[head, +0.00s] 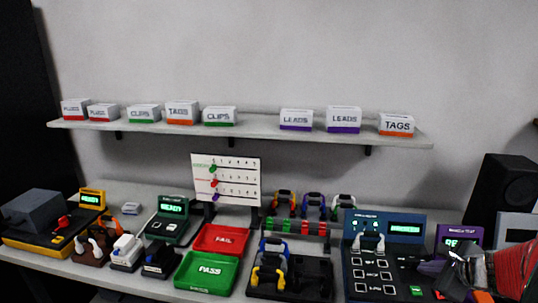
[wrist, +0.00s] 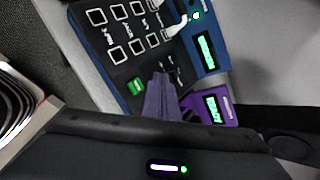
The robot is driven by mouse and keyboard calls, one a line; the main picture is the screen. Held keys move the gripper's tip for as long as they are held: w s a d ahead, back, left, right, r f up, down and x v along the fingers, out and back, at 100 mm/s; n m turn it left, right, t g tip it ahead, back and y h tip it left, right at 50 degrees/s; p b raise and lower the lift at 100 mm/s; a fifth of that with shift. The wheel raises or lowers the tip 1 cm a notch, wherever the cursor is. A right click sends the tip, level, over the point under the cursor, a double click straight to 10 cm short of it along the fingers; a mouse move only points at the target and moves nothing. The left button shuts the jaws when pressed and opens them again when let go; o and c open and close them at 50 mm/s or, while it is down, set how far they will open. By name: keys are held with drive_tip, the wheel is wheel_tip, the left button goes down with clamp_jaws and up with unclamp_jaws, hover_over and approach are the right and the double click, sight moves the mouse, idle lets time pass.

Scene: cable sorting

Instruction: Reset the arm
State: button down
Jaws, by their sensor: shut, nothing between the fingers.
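My gripper (head: 431,267) is at the right end of the bench in the head view, in front of the dark blue tester (head: 385,228) and the small purple-edged device (head: 446,236). In the wrist view my gripper (wrist: 160,78) has its fingers together with nothing between them. The fingers reach over the blue tester (wrist: 119,83), near its green button (wrist: 136,87). The purple device (wrist: 222,107) lies just right of them. I cannot tell whether the fingertips touch the panel.
A red FAIL tray (head: 221,240) and a green PASS tray (head: 208,272) sit mid-bench. A speaker (head: 500,190) stands at the right. A shelf (head: 260,130) bears labelled boxes. Space above the bench front looks clear.

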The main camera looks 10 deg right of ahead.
drive_tip(key=s+a+f+n+g+y, duration=0.1)
drive_tip(key=s+a+n+g, duration=0.1)
drive_tip(key=s+a+n, duration=0.35)
drive_tip(key=s+a+n+g+y, duration=0.1)
drive_tip(key=s+a+n+g, duration=0.1)
drive_tip(key=a+n, duration=0.7)
drive_tip(key=s+a+r+n, duration=0.3)
drive_tip(key=a+n, duration=0.3)
drive_tip(key=a, duration=0.2)
drive_tip(key=s+a+r+n+h, duration=0.1)
drive_tip(key=s+a+r+n, duration=0.3)
drive_tip(key=a+n, duration=0.3)
drive_tip(key=shift+s+a+r, duration=0.25)
drive_tip(key=shift+a+r, duration=0.15)
drive_tip(key=shift+a, duration=0.65)
